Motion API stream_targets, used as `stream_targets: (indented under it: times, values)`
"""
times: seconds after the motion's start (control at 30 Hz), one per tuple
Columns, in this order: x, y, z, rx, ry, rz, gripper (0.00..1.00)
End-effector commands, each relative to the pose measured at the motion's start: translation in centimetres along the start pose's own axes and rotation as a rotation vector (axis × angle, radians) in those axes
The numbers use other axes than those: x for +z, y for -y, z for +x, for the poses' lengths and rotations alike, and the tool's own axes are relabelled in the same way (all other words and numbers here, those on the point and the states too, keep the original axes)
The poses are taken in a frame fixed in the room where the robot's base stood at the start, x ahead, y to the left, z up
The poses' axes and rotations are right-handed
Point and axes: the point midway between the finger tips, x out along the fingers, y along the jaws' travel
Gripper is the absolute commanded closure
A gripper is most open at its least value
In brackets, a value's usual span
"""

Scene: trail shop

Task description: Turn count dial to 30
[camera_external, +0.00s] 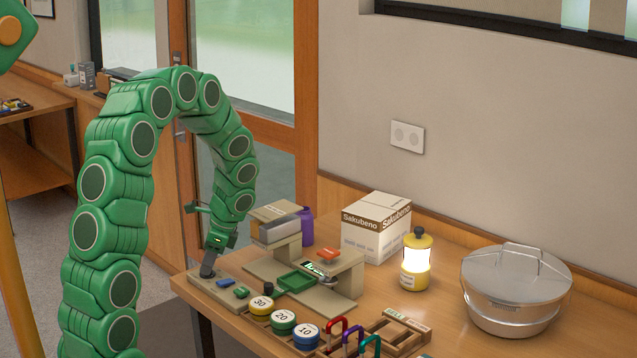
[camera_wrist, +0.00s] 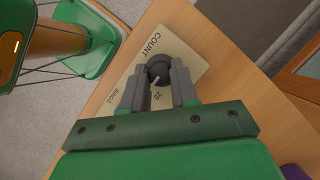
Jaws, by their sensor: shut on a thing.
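The count dial (camera_wrist: 158,68) is a dark round knob with a pale pointer line, on a beige panel (camera_wrist: 182,50) lettered COUNT, 20 and RINGS. My gripper (camera_wrist: 158,76) is shut on the dial, with a grey finger on each side of it. The pointer line faces the side of the panel with the 20 mark; its exact setting is hard to read.
Blue (camera_external: 225,282) and green (camera_external: 241,292) buttons sit beside my gripper. A beige press-like stand (camera_external: 340,285), discs marked 30 (camera_external: 261,304), 20 (camera_external: 282,321) and 10 (camera_external: 306,334), coloured carabiners, a carton (camera_external: 376,226), a lantern (camera_external: 416,262) and a lidded pot (camera_external: 515,290) stand farther right.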

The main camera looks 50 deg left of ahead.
Motion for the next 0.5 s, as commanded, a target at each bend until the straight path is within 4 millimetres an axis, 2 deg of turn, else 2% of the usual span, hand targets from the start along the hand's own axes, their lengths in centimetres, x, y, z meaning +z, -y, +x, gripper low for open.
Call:
stream_targets:
  times: [0.5]
  values:
    - [0.15, -0.32, 0.04, -0.153, 0.002, 0.372, 1.0]
